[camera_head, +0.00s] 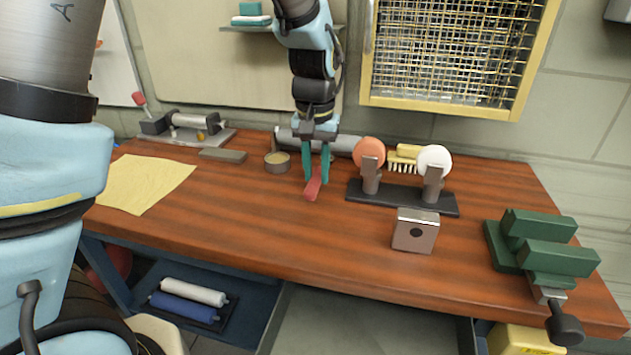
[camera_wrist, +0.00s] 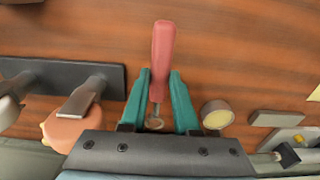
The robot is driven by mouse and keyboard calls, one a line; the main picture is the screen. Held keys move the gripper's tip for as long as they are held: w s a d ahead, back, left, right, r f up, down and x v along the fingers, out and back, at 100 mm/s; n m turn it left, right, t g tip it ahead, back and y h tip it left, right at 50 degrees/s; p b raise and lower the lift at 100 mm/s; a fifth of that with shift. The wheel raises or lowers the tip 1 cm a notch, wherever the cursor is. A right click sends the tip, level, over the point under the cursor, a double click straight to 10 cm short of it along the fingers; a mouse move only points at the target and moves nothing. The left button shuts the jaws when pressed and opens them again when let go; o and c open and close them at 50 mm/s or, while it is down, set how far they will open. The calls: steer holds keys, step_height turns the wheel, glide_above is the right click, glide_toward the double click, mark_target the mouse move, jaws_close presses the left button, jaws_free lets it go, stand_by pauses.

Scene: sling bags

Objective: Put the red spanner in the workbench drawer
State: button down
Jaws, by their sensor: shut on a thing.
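My gripper (camera_head: 315,176), with green fingers, is shut on the red spanner (camera_head: 312,189) over the middle of the workbench (camera_head: 270,220). In the wrist view the spanner (camera_wrist: 163,48) shows a red handle pointing away from my gripper (camera_wrist: 160,76) and a thin metal shaft between the fingers. Its far end is partly hidden near the palm. In the head view the spanner hangs tilted close to the bench top; I cannot tell whether it touches. Below the bench is a blue open compartment (camera_head: 262,300); I cannot tell whether it is a drawer.
A round tin (camera_head: 278,163) is just left of my gripper. A yellow cloth (camera_head: 145,183) lies at left. The front middle of the bench is clear.

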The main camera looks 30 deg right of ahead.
mark_target(316, 176)
steer(key=shift+f, duration=1.8)
steer(key=shift+f, duration=0.15)
steer(key=c, duration=0.7)
jaws_free()
steer(key=shift+o, duration=0.2)
